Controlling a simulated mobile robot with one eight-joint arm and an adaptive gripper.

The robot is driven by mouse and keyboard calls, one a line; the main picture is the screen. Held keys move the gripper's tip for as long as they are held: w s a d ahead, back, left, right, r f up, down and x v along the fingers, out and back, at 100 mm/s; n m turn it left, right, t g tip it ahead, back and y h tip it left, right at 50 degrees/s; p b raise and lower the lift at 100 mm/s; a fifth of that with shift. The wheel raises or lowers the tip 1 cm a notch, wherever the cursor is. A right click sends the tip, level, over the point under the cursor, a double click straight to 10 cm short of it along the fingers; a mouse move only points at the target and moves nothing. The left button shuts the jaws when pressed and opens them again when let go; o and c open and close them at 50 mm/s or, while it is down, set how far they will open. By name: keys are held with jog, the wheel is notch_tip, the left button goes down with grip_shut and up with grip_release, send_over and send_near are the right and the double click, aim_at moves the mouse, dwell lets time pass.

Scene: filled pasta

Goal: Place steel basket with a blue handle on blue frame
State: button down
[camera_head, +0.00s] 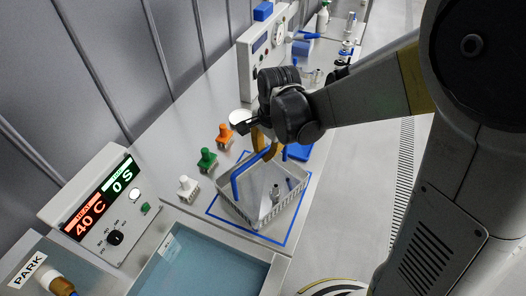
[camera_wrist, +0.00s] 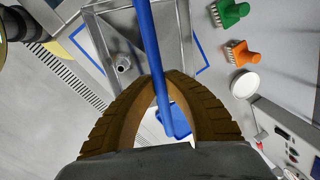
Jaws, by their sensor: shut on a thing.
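The steel basket (camera_head: 243,208) has grey walls and a bent blue handle (camera_head: 243,168). It sits within the outline of the blue frame (camera_head: 222,219) on the counter; whether it touches the counter I cannot tell. My gripper (camera_head: 264,150) is above the basket's far end, its brown fingers at the handle. In the wrist view the blue handle (camera_wrist: 150,50) runs between the two fingers (camera_wrist: 163,105), which are shut on it. The basket (camera_wrist: 115,45) and part of the blue frame (camera_wrist: 205,57) show beyond. A small metal cylinder (camera_wrist: 123,65) shows in the basket.
White (camera_head: 187,187), green (camera_head: 207,159) and orange (camera_head: 225,134) handled brushes stand left of the frame. A water-filled basin (camera_head: 200,268) lies in front, with a control box (camera_head: 105,210) beside it. A blue object (camera_head: 299,151) lies behind the basket, and a white machine (camera_head: 262,55) stands farther back.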

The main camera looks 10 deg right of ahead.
jog(key=shift+f, duration=0.9)
jog(key=shift+r, duration=0.1)
jog(key=c, duration=1.5)
grip_release()
jog(key=shift+c, duration=0.2)
